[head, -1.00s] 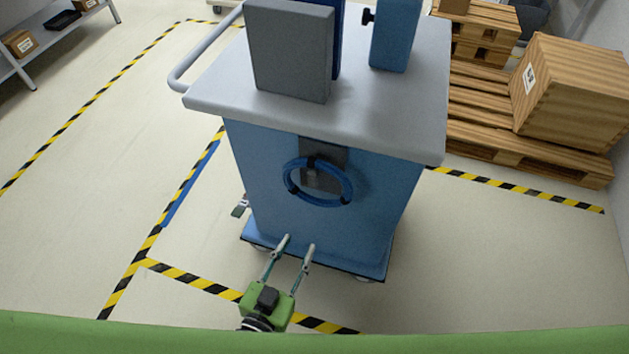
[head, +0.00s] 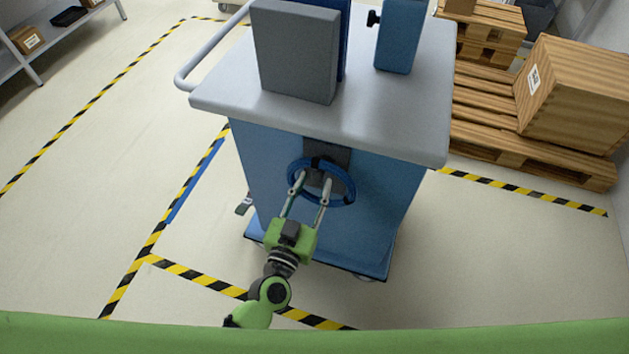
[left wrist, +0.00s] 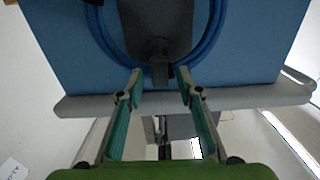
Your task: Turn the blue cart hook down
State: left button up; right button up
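The blue cart (head: 375,225) stands ahead with a dark grey hook plate (head: 328,152) on its front face. A blue hose or cable ring (head: 350,190) hangs there. In the left wrist view, a dark hook (left wrist: 158,50) sticks out from the plate (left wrist: 155,15), with the ring (left wrist: 100,35) around it. My left gripper (head: 312,182) is in front of the ring; in the wrist view its open fingertips (left wrist: 159,73) are on either side of the hook's end. I cannot tell whether they touch it. My right gripper is not in view.
The cart's grey top (head: 390,115) overhangs the front face and carries a grey panel (head: 295,55) and a blue post (head: 397,35). Wooden pallets (head: 490,125) with a box (head: 575,95) stand at right. Striped tape (head: 195,275) marks the floor. The floor at left is clear.

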pick_arm(q)
jog(key=shift+w+d, duration=0.2)
jog(key=shift+w, duration=0.45)
grip_shut()
jog(key=shift+n, duration=0.3)
jog(key=n, duration=0.2)
jog(key=shift+a+n, duration=0.2)
jog(key=shift+n, duration=0.1)
jog(key=shift+a+f+n, duration=0.1)
jog(key=shift+n, duration=0.8)
jog(key=shift+a+f+n, duration=0.1)
jog(key=shift+n, duration=0.8)
